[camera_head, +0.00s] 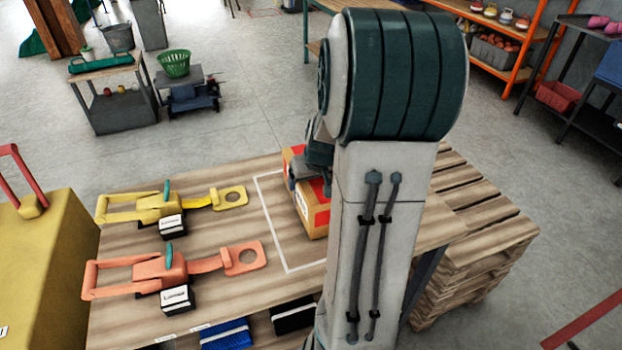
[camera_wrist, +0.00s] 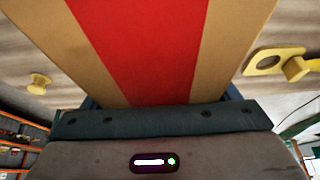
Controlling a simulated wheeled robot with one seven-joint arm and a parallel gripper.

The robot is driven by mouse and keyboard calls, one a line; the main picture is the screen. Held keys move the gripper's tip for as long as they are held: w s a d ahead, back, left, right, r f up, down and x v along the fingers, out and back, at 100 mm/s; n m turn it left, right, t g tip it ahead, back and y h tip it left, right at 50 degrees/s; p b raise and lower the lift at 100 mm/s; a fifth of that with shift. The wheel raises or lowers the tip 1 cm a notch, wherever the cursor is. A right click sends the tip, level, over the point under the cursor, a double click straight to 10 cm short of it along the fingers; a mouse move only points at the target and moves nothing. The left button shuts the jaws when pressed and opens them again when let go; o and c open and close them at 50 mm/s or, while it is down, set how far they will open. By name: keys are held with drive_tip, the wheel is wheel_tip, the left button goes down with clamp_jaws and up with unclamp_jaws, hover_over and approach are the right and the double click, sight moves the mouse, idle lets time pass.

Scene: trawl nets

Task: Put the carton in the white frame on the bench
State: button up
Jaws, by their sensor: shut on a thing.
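The carton (camera_head: 317,218) is a brown box with red bands and a white label. In the head view it shows at the right part of the white frame (camera_head: 268,222), partly behind my arm. In the wrist view the carton's brown face with a wide red stripe (camera_wrist: 139,45) fills the upper middle. My gripper (camera_head: 310,183) is shut on the carton from above. The white frame is a thin outline on the wooden bench (camera_head: 235,290); its left side shows, while its right side is hidden by the carton and my arm. I cannot tell whether the carton touches the bench.
On the bench left of the frame lie a yellow strap tool (camera_head: 160,207) and an orange one (camera_head: 172,270), each with a small labelled block beside it. Stacked pallets (camera_head: 480,240) stand at the right. A yellow case (camera_head: 45,260) is at the left.

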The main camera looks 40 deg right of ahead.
drive_tip(key=shift+f, duration=0.15)
drive_tip(key=o, duration=1.4)
drive_tip(key=shift+o, duration=0.2)
